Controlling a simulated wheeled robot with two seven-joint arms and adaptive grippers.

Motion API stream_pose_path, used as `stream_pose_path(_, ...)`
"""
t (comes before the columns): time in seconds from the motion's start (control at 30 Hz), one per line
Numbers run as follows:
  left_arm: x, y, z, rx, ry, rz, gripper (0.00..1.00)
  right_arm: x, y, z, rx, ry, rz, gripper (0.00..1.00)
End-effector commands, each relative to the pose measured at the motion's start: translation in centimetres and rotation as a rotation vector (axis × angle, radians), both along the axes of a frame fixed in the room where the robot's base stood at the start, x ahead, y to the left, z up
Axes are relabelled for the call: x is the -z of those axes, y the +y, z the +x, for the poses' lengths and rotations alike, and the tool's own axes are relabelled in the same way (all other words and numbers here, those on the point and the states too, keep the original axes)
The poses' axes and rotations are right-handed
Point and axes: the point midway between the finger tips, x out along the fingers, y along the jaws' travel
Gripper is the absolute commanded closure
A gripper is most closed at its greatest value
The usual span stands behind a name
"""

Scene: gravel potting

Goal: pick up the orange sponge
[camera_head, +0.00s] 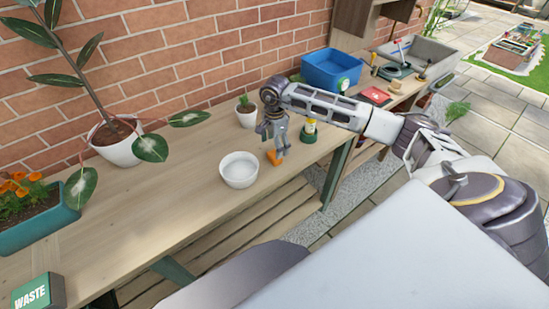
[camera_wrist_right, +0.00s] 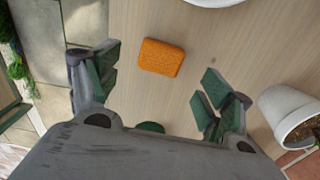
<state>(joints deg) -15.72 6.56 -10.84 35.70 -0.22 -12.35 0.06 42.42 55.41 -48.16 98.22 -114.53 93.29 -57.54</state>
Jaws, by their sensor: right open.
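The orange sponge (camera_head: 275,157) lies flat on the wooden bench, just right of a white bowl (camera_head: 239,170) in the head view. In the right wrist view the sponge (camera_wrist_right: 162,57) lies beyond the fingertips, roughly between the two fingers and a little left of centre. My right gripper (camera_head: 273,141) points down over the bench above the sponge; in the wrist view (camera_wrist_right: 155,85) its fingers are spread wide and nothing is between them. My left gripper is in neither view.
A small potted plant (camera_head: 246,111) stands close behind my right gripper. A green and yellow container (camera_head: 308,131) stands to its right. A blue bin (camera_head: 331,69) is farther back right. The bench left of the bowl is largely clear up to a large potted plant (camera_head: 117,146).

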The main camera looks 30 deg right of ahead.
Motion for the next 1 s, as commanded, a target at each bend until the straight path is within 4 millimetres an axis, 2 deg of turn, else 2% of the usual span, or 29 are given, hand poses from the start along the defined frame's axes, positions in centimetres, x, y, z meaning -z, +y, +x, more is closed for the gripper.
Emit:
stream_pose_path(0.13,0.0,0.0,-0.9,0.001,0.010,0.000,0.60,1.0,0.0,0.0,0.000,0.000,-0.001,0.20)
stream_pose_path(0.43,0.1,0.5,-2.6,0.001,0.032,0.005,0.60,1.2,0.0,0.0,0.000,-0.001,-0.001,0.20)
stream_pose_path(0.67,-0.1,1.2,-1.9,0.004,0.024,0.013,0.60,1.8,0.0,0.0,0.000,0.001,0.001,0.20)
stream_pose_path(0.87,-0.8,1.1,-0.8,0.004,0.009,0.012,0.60,3.8,0.0,0.0,0.001,0.002,0.000,0.20)
stream_pose_path(1.0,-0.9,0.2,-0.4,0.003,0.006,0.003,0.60,5.3,-0.1,0.1,0.001,0.001,0.000,0.20)
